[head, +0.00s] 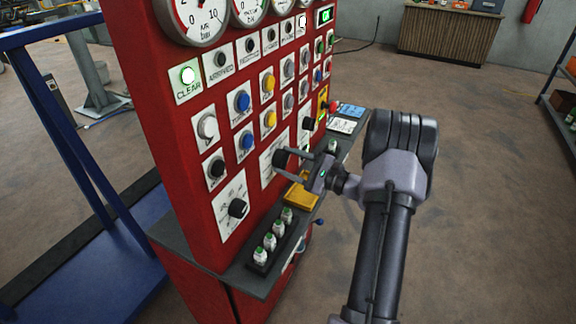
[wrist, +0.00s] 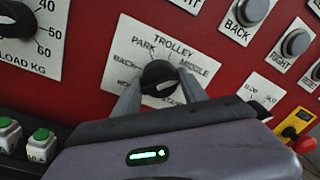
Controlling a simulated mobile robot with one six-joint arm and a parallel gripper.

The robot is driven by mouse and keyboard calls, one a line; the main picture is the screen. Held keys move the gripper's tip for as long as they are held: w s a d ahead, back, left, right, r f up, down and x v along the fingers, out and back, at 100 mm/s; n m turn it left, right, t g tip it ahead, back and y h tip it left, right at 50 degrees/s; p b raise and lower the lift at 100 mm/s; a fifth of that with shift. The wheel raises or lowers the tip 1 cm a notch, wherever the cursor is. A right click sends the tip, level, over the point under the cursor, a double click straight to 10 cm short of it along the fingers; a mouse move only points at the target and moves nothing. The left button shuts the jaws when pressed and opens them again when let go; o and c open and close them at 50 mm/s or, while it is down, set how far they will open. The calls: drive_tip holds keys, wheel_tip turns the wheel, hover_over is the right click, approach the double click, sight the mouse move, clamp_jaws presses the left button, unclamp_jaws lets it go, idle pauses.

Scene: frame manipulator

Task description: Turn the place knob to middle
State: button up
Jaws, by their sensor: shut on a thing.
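The black knob (wrist: 158,76) sits on a white plate (wrist: 125,48) headed TROLLEY on the red panel; the knob also shows in the head view (head: 281,158). PARK stands at its upper left, MIDDLE at its upper right and BACK at its left. Another label at lower left is partly hidden by a finger. A pale mark shows on the knob's lower front; I cannot tell surely which label it points at. My gripper (wrist: 161,91) is shut on the knob, one grey finger on each side. In the head view my gripper (head: 291,164) reaches the panel from the right.
Other knobs and buttons surround the plate, including a LOAD KG dial knob (head: 238,208) at lower left. Below, a grey ledge (head: 245,285) carries a rack of green-topped bottles (head: 270,243) and a yellow tray (head: 301,195). A blue frame (head: 75,140) stands left; floor at right is open.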

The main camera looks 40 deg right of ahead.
drive_tip(key=shift+a+f, duration=0.1)
drive_tip(key=shift+f, duration=0.05)
drive_tip(key=o, duration=1.3)
drive_tip(key=shift+o, duration=0.2)
drive_tip(key=p+v, duration=0.3)
drive_tip(key=v, duration=1.4)
drive_tip(key=shift+s, duration=0.25)
